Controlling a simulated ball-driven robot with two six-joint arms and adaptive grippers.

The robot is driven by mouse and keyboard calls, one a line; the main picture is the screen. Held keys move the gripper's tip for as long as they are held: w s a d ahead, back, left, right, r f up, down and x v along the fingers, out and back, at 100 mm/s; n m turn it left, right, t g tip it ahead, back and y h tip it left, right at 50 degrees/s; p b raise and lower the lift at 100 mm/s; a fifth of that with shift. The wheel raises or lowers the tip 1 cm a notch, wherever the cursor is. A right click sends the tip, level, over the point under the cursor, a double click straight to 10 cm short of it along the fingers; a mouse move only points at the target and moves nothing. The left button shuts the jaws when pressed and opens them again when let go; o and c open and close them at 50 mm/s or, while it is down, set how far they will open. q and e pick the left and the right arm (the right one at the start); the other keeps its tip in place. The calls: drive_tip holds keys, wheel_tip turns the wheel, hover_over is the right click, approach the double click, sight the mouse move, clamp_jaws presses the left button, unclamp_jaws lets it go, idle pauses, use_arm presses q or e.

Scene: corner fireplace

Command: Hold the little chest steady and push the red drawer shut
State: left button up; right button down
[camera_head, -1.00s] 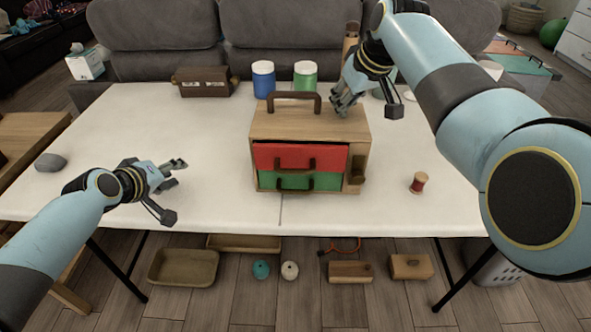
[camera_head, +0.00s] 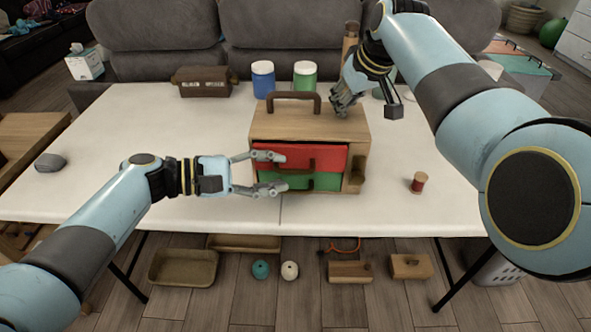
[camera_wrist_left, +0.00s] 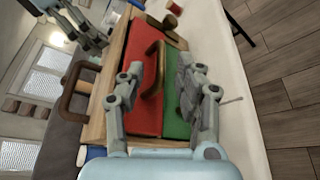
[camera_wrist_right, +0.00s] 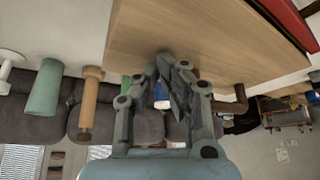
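The little wooden chest (camera_head: 270,123) stands on the white table, with a brown handle on top. Its red drawer (camera_head: 330,158) sits above a green drawer (camera_head: 325,182). The red drawer protrudes from the chest, and its red edge also shows in the right wrist view (camera_wrist_right: 288,20). My left gripper (camera_head: 274,172) is open and empty at the left part of the drawer fronts. The left wrist view shows the red drawer's brown handle (camera_wrist_left: 152,68) between its fingers; contact is unclear. My right gripper (camera_head: 343,103) is shut at the chest's rear right top edge, seemingly touching it.
A spool (camera_head: 419,182) stands right of the chest, and a grey stone (camera_head: 50,161) lies far left. Behind the chest are a blue jar (camera_head: 263,80), a green jar (camera_head: 304,76) and a brown box (camera_head: 201,82).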

sight(287, 172)
use_arm(q)
drive_tip(key=shift+x, duration=2.4)
drive_tip(key=shift+c, duration=0.4)
clamp_jaws()
